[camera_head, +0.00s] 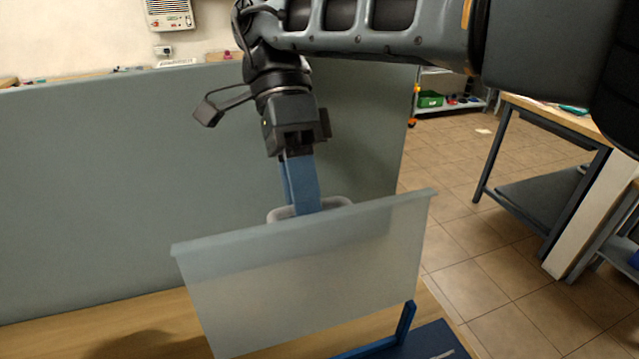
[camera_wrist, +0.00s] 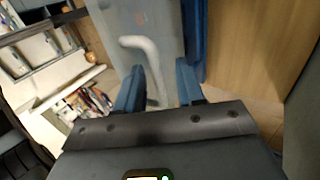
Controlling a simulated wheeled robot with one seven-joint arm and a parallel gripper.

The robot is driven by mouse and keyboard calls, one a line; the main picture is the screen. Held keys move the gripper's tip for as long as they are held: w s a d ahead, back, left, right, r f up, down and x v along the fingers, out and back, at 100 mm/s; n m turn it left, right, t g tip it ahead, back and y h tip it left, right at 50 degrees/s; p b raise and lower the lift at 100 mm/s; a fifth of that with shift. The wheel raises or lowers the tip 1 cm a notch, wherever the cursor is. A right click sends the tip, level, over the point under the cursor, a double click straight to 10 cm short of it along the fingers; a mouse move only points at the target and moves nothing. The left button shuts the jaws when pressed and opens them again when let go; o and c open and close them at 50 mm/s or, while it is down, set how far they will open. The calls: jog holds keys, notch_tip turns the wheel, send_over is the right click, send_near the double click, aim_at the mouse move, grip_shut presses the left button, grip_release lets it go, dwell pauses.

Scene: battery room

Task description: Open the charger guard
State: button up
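The charger guard (camera_head: 320,275) is a translucent pale panel, standing tilted above the wooden bench beside a blue bracket (camera_head: 404,322). Its light grey handle (camera_head: 338,203) shows just behind its top edge. My gripper (camera_head: 303,212) points down there with blue fingers, the tips at the handle and partly hidden by the guard's edge. In the wrist view the handle (camera_wrist: 148,52) runs down between the two fingers, with a gap visible beside it. My gripper (camera_wrist: 158,92) is open there; whether either finger touches the handle is unclear.
A tall grey-green panel (camera_head: 120,190) stands behind the guard. The wooden bench top (camera_head: 110,325) lies below, with a dark blue base (camera_head: 435,342) at its right. A worktable (camera_head: 555,115) stands to the right, and the tiled floor (camera_head: 490,260) between is clear.

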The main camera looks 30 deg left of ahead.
jog(key=d+r+b, duration=0.2)
jog(key=d+r, duration=0.9)
jog(key=shift+d+b, duration=0.35)
jog(key=shift+s, duration=0.1)
